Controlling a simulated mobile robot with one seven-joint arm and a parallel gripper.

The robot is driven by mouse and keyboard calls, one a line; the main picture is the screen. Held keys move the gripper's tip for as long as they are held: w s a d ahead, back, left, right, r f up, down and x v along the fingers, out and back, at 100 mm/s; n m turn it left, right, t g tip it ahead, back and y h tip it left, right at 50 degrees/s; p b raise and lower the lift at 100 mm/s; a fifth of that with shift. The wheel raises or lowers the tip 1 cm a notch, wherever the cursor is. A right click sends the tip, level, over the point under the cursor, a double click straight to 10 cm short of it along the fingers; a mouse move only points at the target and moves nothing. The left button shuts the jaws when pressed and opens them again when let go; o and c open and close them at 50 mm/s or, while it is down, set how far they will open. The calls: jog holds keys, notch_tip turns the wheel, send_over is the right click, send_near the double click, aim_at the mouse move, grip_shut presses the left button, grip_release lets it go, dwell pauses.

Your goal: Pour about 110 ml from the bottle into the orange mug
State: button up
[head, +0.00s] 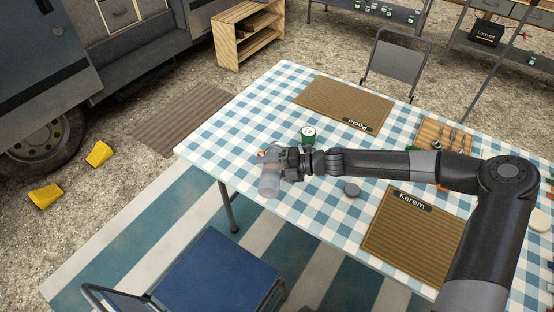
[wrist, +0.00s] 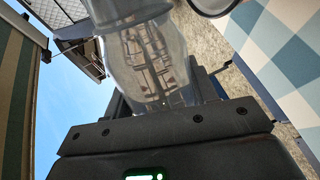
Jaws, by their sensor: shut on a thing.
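My gripper (head: 277,165) is shut on the bottle (head: 268,183), a clear greyish one, over the near left part of the checked table. In the wrist view the bottle (wrist: 150,60) fills the space between the jaws; its liquid level and mouth cannot be made out. I cannot tell how far it is tilted. A small orange patch (head: 261,153) shows just behind the gripper, probably the orange mug, mostly hidden. In the wrist view a pale round rim (wrist: 212,8) is cut by the top edge, close beside the bottle; I cannot tell its colour.
A green container with a white top (head: 308,135) stands just behind the gripper. Brown placemats lie at the back (head: 345,104) and near right (head: 412,228). A wooden tray with utensils (head: 443,135) is at right.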

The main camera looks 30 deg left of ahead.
jog(key=shift+w+a, duration=0.1)
jog(key=shift+w, duration=0.05)
dwell(0.8)
jog(key=shift+s+f+n+t+y, duration=0.2)
jog(key=shift+f+n+t+y, duration=0.15)
jog(key=shift+f+n, duration=0.5)
jog(key=shift+s+d+f+n+t, duration=0.4)
jog(key=shift+s+f+n, duration=0.15)
jog(key=shift+n, duration=0.2)
jog(key=shift+f+n, duration=0.1)
jog(key=shift+n, duration=0.3)
